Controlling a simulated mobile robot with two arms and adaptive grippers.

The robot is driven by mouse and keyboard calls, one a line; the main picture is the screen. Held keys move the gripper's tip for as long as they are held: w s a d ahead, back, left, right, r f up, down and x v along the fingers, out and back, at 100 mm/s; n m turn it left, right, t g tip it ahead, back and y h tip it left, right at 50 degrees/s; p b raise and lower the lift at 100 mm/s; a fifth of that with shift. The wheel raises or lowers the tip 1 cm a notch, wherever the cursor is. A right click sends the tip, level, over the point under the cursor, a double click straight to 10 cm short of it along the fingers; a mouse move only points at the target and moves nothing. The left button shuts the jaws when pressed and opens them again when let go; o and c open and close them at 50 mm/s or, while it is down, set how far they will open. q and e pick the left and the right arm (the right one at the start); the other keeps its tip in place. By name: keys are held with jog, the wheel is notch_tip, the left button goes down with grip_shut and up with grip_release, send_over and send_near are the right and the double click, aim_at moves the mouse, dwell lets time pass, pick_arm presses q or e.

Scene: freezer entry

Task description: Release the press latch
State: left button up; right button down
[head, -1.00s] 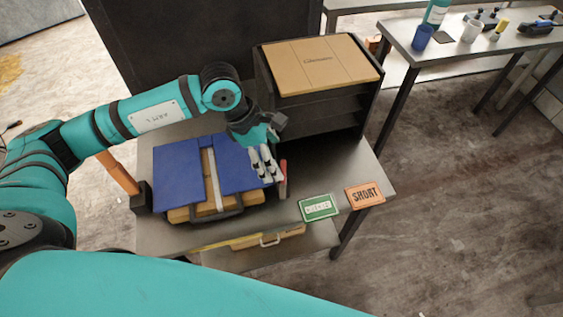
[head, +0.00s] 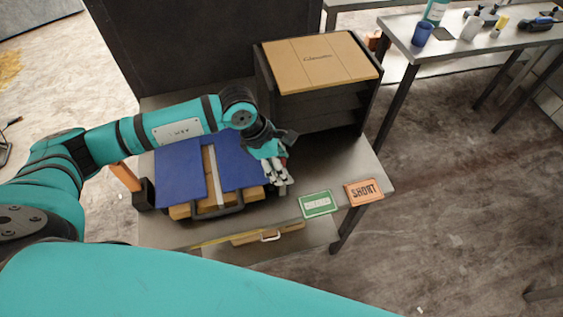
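The press-like device (head: 234,176) sits on the left of the metal table, with blue cloth or panels over a wooden base, a pale bar down the middle and a dark handle at the front. My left gripper (head: 279,183) points down at its right edge, its pale fingers close together. An upright red piece, perhaps the latch, is almost wholly hidden behind the gripper. I cannot tell whether the fingers touch or hold it. My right gripper is not in view.
A green card (head: 317,204) and an orange "SHORT" card (head: 363,192) lie at the table's front right. A dark shelf unit with a cardboard-coloured top (head: 317,62) stands behind. An orange post (head: 126,175) stands at the left. A drawer (head: 270,237) hangs below the front edge.

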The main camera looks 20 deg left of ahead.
pick_arm(q)
jog(key=c, duration=0.4)
jog(key=shift+o, duration=0.2)
jog(key=n+b, duration=0.2)
jog(key=b, duration=0.1)
jog(key=shift+f+t, duration=0.25)
jog(key=shift+t, duration=0.15)
jog(key=shift+r+n+y+b, duration=0.1)
jog(key=shift+n+y+b, duration=0.25)
jog(key=shift+n, duration=0.15)
jog(key=shift+r+n, duration=0.2)
jog(key=shift+n, duration=0.1)
jog(key=o, duration=1.2)
jog(key=shift+s+r, duration=0.1)
